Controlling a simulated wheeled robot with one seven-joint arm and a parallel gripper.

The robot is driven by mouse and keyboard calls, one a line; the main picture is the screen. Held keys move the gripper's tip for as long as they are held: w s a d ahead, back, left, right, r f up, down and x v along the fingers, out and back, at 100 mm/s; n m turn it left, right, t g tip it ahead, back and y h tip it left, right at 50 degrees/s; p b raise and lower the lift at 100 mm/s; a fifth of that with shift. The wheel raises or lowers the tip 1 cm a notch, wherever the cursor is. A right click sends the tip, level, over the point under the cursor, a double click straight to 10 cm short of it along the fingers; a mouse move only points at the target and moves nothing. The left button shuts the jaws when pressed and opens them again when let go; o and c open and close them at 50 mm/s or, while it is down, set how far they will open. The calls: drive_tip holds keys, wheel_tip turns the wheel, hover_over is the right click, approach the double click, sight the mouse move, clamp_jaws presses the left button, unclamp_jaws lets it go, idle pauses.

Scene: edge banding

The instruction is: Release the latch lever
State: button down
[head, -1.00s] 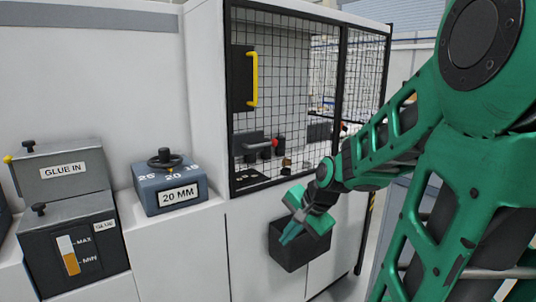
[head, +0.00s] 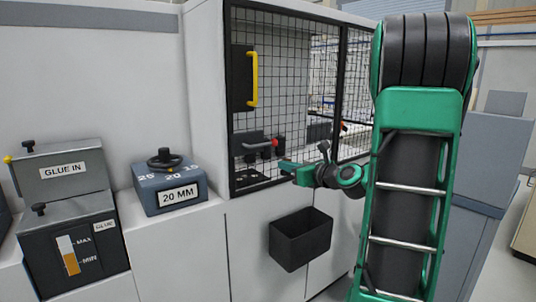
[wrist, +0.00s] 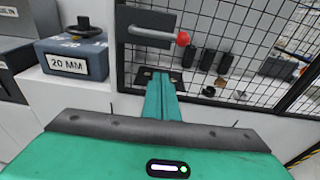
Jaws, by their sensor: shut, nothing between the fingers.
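The latch lever (head: 258,145) is a grey bar with a red ball knob, on the front of the mesh guard door. It lies roughly level, knob to the right. It also shows in the wrist view (wrist: 152,34), at the top centre. My gripper (head: 283,166) is shut and empty, just below and right of the red knob in the head view. In the wrist view its closed fingers (wrist: 162,80) point toward the door, below the lever. I see no contact with the lever.
The mesh door has a yellow handle (head: 253,79) above the lever. A black bin (head: 300,240) hangs on the cabinet front below my gripper. A dial box marked 20 MM (head: 170,186) and a glue unit (head: 75,245) stand to the left.

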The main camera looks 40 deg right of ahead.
sight(260, 144)
drive_tip(key=shift+d+r, duration=0.1)
idle(0.3)
drive_tip(key=w+r, duration=0.2)
drive_tip(key=w, duration=0.7)
drive_tip(key=shift+r, duration=0.25)
